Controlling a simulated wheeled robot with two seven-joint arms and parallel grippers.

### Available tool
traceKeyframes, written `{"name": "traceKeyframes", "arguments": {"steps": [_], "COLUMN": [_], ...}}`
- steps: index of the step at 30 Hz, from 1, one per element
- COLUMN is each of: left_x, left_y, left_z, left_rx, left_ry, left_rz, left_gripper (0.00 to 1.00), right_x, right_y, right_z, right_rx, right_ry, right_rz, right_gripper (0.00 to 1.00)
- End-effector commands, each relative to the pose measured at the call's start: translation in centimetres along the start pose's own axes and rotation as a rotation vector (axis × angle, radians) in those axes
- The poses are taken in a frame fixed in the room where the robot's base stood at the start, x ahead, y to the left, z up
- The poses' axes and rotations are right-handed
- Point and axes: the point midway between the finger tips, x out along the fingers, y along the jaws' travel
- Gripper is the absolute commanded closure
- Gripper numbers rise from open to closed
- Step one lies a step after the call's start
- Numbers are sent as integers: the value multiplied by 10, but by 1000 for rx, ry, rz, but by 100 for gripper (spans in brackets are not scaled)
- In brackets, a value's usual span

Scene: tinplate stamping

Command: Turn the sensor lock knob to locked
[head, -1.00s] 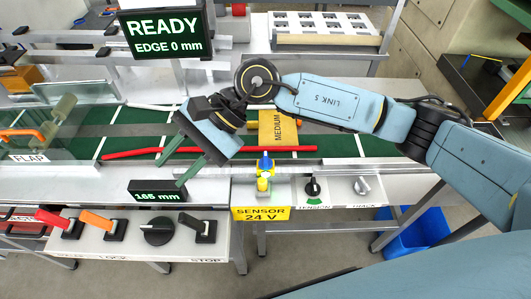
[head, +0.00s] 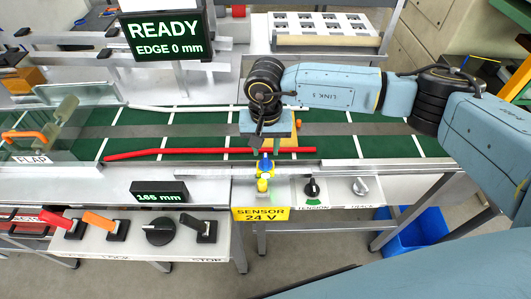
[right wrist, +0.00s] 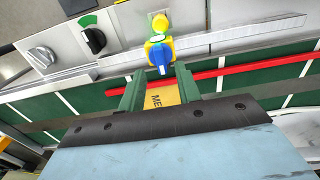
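The sensor lock knob looks to be the small blue knob (head: 265,165) on the yellow sensor above the "SENSOR 24 V" label (head: 261,214). In the right wrist view the blue knob (right wrist: 160,57) sits just beyond my fingertips, in line with the gap between them. My right gripper (right wrist: 160,88) is open, its two green fingers apart with nothing gripped. In the head view it hangs over the belt behind the knob, its fingers mostly hidden. A yellow "MEDIUM" piece (right wrist: 166,95) shows between the fingers, below them. My left gripper is not in view.
A red rod (head: 210,152) lies along the green belt (head: 340,146) close behind the sensor. The tension knob (head: 312,189) and track knob (head: 361,187) are to its right. The "165 mm" display (head: 159,191) and several levers are to its left.

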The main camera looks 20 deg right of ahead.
Motion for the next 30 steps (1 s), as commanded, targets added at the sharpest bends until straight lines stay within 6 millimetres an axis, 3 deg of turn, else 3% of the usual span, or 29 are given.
{"name": "traceKeyframes", "arguments": {"steps": [3, 9, 19, 27, 30], "left_x": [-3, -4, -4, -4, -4], "left_y": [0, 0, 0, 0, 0], "left_z": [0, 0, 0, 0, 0], "left_rx": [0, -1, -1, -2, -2], "left_ry": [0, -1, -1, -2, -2], "left_rz": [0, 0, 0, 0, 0], "left_gripper": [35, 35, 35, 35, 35], "right_x": [19, 38, 41, 40, 40], "right_y": [0, -1, -1, -1, -1], "right_z": [1, 0, 0, 0, 0], "right_rx": [0, 0, 0, 0, 0], "right_ry": [-2, -1, 0, 0, 0], "right_rz": [0, -2, -2, -2, -3], "right_gripper": [66, 66, 66, 100, 100]}}
